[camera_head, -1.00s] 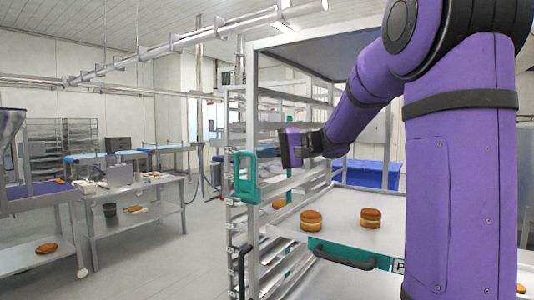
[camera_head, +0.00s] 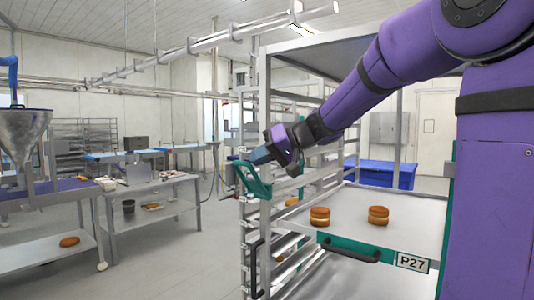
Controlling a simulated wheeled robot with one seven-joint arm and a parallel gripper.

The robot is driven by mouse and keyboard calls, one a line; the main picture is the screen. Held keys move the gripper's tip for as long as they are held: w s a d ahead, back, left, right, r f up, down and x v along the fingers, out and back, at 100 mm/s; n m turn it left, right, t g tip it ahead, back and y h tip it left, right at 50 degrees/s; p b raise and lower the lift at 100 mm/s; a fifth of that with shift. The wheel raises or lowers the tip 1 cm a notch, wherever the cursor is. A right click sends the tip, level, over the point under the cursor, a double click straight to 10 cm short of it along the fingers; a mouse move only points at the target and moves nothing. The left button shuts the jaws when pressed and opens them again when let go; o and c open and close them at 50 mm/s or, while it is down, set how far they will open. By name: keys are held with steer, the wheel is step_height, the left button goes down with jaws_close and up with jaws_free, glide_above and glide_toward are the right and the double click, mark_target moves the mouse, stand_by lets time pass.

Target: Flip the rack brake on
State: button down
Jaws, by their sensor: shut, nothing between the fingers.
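The rack brake looks to be the teal looped lever (camera_head: 257,188) on the rack's left front post. It is tilted, its upper end leaning left. The fingers are shut and hold nothing. The metal rack (camera_head: 265,110) stands upright with a pulled-out tray (camera_head: 420,210) in front.
The tray has a teal front, a dark handle (camera_head: 350,250) and a P27 label (camera_head: 412,262). A blue bin (camera_head: 385,174) stands behind. Worktables (camera_head: 150,190) stand left; the floor between is clear.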

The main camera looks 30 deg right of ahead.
steer(key=s+a+f+n+t+h, duration=0.1)
steer(key=s+a+f+n+h, duration=0.1)
steer(key=a+f+n+h, duration=0.1)
steer(key=shift+s+a+f+n+h, duration=0.2)
steer(key=shift+a+f+n+h, duration=0.3)
steer(key=shift+a+f, duration=1.1)
steer(key=shift+d+f, duration=0.3)
steer(key=shift+f, duration=0.05)
